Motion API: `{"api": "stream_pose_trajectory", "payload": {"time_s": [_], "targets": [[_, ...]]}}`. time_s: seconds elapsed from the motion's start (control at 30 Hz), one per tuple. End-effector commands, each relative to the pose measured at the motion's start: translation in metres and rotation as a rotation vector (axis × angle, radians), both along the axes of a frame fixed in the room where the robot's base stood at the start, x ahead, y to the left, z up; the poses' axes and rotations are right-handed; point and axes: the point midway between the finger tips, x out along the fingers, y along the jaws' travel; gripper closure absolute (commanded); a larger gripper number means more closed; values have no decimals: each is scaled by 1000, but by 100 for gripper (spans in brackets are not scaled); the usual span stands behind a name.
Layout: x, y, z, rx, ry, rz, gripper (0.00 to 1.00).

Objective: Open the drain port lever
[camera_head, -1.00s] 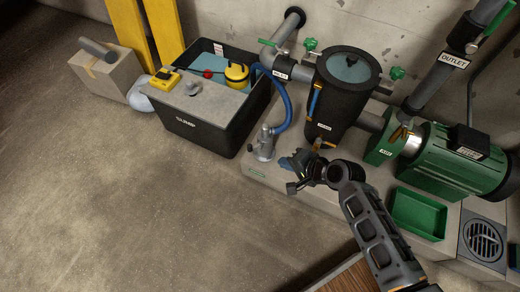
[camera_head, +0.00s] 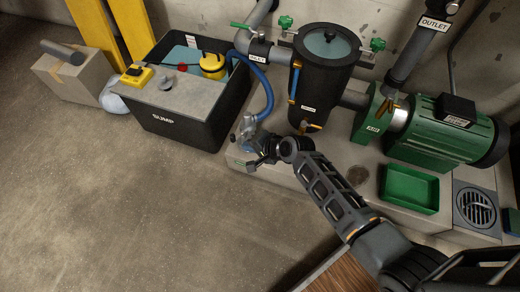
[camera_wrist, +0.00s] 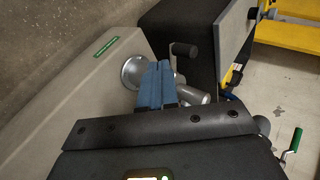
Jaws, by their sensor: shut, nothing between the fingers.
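The drain port (camera_head: 247,127) is a grey metal fitting with a blue hose at the left end of the pump plinth. My gripper (camera_head: 247,147) is right at its foot and hides part of it. In the wrist view, my blue fingers (camera_wrist: 160,70) are shut and empty. They are in front of the port's round flange (camera_wrist: 132,73) and grey pipe (camera_wrist: 198,96). A dark lever handle (camera_wrist: 184,48) stands just beyond and right of the fingertips. I cannot tell whether the fingers touch it.
The black sump tank (camera_head: 180,125) stands close on the left. The black strainer (camera_head: 318,85) and green pump (camera_head: 440,140) stand behind and right. A green tray (camera_head: 410,188) lies on the plinth. The floor at the front left is clear.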

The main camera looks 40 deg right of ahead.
Motion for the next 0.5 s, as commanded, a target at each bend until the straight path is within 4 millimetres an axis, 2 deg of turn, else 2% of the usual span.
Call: {"api": "stream_pose_trajectory", "payload": {"time_s": [0.03,0.2,0.5], "targets": [[9,3,1,-1,-6,3,100],[24,8,1,0,-2,1,100],[29,10,3,-1,-1,0,100]]}}
